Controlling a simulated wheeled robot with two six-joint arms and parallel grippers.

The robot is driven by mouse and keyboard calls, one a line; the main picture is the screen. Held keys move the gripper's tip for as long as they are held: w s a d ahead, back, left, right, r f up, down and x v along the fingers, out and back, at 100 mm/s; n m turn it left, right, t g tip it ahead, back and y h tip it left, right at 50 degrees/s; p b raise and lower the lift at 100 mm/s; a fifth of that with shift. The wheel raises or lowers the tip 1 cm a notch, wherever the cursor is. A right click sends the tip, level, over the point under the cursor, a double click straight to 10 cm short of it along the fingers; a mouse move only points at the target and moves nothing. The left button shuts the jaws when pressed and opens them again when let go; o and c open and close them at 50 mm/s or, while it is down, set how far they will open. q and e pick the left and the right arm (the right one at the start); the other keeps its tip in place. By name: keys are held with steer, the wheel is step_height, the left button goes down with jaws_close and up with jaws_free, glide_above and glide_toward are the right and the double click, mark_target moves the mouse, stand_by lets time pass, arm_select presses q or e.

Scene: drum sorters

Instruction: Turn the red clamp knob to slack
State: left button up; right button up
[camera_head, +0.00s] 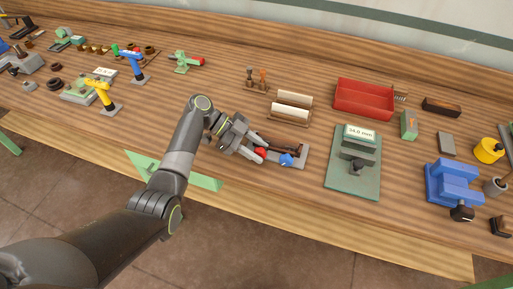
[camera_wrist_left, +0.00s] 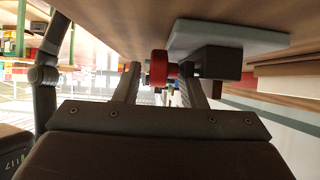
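The red clamp knob (camera_head: 261,153) is a small round knob at the left part of a small grey fixture plate (camera_head: 298,161) near the bench's front edge. A blue knob (camera_head: 286,160) is on the same plate to its right. My left gripper (camera_head: 256,150) is at the red knob, with its fingers apart. In the left wrist view the red knob (camera_wrist_left: 158,68) shows between the two fingers (camera_wrist_left: 158,85), with a gap on the left finger's side. Whether the right finger touches it I cannot tell. My right gripper is not in view.
A green base with a gauge block (camera_head: 365,140) stands right of the fixture. Behind are a tray with white rollers (camera_head: 291,112) and a red bin (camera_head: 363,99). A blue block fixture (camera_head: 451,184) is at the right. Bare wood lies in front of the fixture.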

arm_select(q)
steer(key=shift+a, duration=0.1)
steer(key=b+v, duration=0.4)
steer(key=v, duration=1.3)
steer(key=shift+a+r, duration=0.1)
steer(key=shift+a, duration=0.05)
